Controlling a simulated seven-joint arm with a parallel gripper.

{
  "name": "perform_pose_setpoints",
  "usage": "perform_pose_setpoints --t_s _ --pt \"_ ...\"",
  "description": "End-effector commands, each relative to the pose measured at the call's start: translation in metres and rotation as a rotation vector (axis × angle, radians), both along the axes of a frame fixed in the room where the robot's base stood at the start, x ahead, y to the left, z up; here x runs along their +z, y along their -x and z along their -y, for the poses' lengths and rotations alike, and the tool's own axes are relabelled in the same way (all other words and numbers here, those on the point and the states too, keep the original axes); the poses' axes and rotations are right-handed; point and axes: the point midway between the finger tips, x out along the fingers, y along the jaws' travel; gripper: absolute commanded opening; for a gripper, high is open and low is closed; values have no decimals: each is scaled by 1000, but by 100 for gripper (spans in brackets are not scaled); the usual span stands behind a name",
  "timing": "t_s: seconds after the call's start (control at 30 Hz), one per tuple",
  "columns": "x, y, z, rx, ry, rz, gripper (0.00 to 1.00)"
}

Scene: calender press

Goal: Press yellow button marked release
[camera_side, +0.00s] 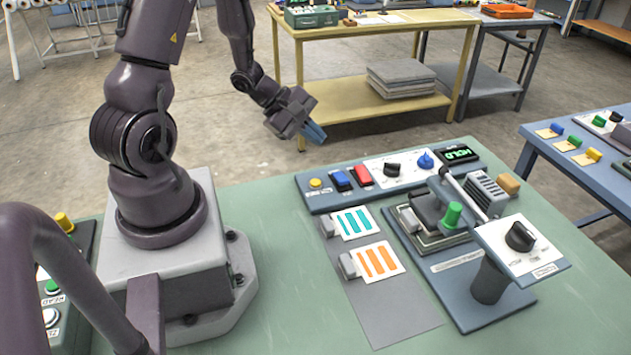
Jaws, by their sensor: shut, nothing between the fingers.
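A small round yellow button (316,184) sits at the left end of the blue-grey control panel (330,203). The label beside it is too small to read. A second yellow button (64,221) stands on a dark box at the far left, partly behind my arm. My gripper (318,136) has blue fingertips, shut and empty. It hangs in the air and appears above and behind the panel's left end, apart from the first yellow button.
Beside that button are a blue switch (341,180), a red switch (361,176), two knobs and a display (459,154) reading HOLD. The press (437,215), with a green handle (453,214), stands in front. Striped cards (377,261) lie on a grey mat. The green table (285,270) is clear between.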

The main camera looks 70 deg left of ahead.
Motion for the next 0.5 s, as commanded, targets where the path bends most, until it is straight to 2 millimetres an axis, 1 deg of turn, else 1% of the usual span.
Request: perform_pose_setpoints --t_s 0.17,0.5 --pt "-14 0 0 0 4 -3 0" --pt "-62 1 1 0 5 -4 0"
